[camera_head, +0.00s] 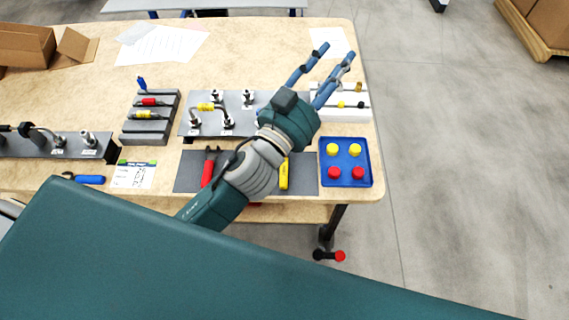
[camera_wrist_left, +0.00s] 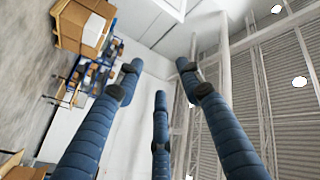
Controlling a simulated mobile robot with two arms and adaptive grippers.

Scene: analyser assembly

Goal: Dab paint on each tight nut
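A grey plate (camera_head: 180,128) on the table holds several metal fittings with hoses; a front-left fitting (camera_head: 195,121) and a back-right fitting (camera_head: 248,98) show. Their nuts are too small to tell if tight or painted. A grey rack (camera_head: 146,137) left of it holds pen-like items: a blue one (camera_head: 142,84) upright, a red one (camera_head: 151,101) and a yellow one (camera_head: 144,114) lying. My left gripper (camera_head: 337,54) is raised over the table's right side, its fingers spread and empty, pointing up and away. It also shows open in the left wrist view (camera_wrist_left: 158,76). My right gripper is out of view.
A blue tray (camera_head: 345,184) with red and yellow caps is at the table's right edge. A white block (camera_head: 355,115) stands behind it. A dark mat (camera_head: 305,181) bears a red-handled tool (camera_head: 208,170) and a yellow tool (camera_head: 284,173). Another plate (camera_head: 20,147) with fittings is far left.

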